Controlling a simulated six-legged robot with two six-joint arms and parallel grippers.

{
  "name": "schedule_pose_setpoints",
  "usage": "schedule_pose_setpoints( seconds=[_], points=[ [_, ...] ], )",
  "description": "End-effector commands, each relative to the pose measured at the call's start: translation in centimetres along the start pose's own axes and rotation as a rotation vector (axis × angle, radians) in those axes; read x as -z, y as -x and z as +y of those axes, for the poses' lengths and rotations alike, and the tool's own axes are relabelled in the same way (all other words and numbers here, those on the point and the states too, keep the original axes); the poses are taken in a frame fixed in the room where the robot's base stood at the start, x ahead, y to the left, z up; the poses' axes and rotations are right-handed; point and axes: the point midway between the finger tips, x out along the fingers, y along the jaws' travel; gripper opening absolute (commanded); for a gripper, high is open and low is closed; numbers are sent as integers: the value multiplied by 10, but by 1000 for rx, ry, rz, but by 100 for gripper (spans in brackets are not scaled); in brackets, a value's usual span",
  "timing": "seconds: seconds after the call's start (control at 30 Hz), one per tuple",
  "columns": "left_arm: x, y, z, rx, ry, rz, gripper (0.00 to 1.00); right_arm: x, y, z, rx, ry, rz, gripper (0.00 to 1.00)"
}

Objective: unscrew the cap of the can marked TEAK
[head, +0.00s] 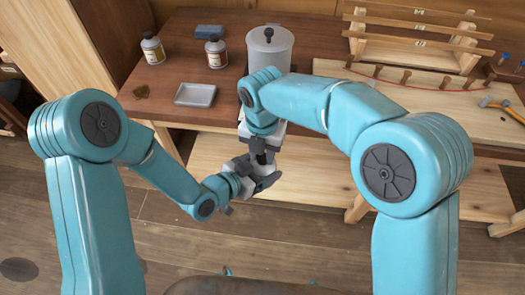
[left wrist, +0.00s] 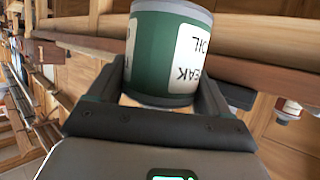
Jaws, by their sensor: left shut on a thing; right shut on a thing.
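The green can marked TEAK OIL (left wrist: 158,62) fills the top middle of the left wrist view, its white label upside down in that picture. My left gripper (left wrist: 160,88) is shut on the can, one finger on each side. In the head view my left gripper (head: 264,180) is held out in front of the bench, and the can is mostly hidden by the grippers. My right gripper (head: 262,152) points down just above the left one and is shut. What it grips, apparently the can's cap, is hidden from both cameras.
On the bench (head: 180,60) stand two labelled bottles (head: 153,50) (head: 216,52), a grey tray (head: 195,95), a dark block (head: 209,31) and a large grey pot (head: 270,48).

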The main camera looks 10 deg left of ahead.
Motion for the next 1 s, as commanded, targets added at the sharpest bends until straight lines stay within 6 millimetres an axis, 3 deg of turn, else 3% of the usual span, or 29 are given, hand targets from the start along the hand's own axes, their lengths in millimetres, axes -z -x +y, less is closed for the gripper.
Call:
schedule_pose_setpoints(
  seconds=[0.1, 0.3, 0.47, 0.73, 0.77, 0.8, 0.83, 1.0],
  points=[
    [0, 0, 4, -13, -8, -1, 0, -3, 2, 4, -11, 307, -11, 0],
    [-1, 1, 5, -13, -8, -2, 0, -5, 3, 4, -8, 708, -17, 0],
    [-1, 1, 5, -14, -8, -4, 0, -6, 3, 4, -5, 828, -19, 0],
    [-2, 1, 6, -15, -8, -5, 0, -7, 3, 3, -3, 835, -20, 0],
    [-2, 1, 6, -15, -8, -5, 0, -7, 3, 3, -3, 835, -20, 39],
    [-1, 1, 5, -15, -8, -4, 0, -7, 3, 2, -1, 835, -19, 52],
    [-1, 1, 5, -14, -7, -4, 0, -7, 2, 2, -1, 834, -18, 58],
    [0, 1, 3, -8, -4, -1, 0, -5, 2, 2, -1, 834, -13, 58]
  ],
)
